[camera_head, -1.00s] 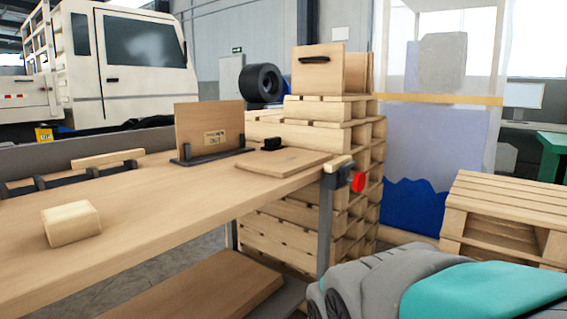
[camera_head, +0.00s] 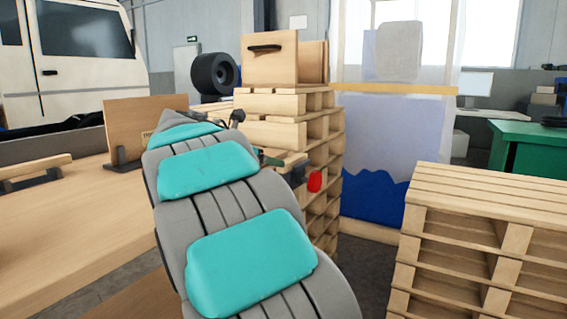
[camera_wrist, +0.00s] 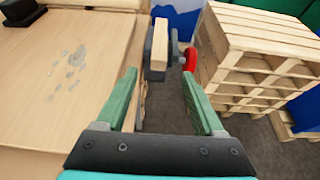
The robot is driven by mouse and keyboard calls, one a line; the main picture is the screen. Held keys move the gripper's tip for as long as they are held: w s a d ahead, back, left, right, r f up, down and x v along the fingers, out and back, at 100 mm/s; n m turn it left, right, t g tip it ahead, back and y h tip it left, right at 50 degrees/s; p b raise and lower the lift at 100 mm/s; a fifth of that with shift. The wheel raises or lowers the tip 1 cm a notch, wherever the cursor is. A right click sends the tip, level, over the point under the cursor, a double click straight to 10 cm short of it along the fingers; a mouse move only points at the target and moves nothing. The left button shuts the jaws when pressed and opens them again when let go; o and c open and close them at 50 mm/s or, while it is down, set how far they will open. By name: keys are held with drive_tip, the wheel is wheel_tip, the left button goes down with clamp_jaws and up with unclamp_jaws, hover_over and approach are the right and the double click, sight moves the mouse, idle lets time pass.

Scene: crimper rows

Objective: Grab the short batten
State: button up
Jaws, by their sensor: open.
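A short pale wooden batten (camera_wrist: 160,40) sits in a dark grey holder (camera_wrist: 158,68) at the table's end, with a red knob (camera_wrist: 190,60) at its right. In the wrist view, my gripper (camera_wrist: 159,80) is open and empty. Its two green fingers point toward the batten, which lies ahead of them, roughly between their lines and apart from them. In the head view, my arm covers much of the table's end. The red knob (camera_head: 314,181) shows there, but the batten is hard to make out beside my gripper.
Another batten (camera_head: 36,167) rests on dark supports at the left of the table (camera_head: 75,235). Stacked pallets (camera_head: 500,205) stand at the right. Another pallet stack (camera_head: 325,130) stands behind the table's end.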

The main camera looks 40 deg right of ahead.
sight(291, 162)
drive_tip(key=x, duration=0.7)
drive_tip(key=shift+w+f, duration=0.1)
drive_tip(key=shift+f, duration=0.05)
clamp_jaws()
idle(0.4)
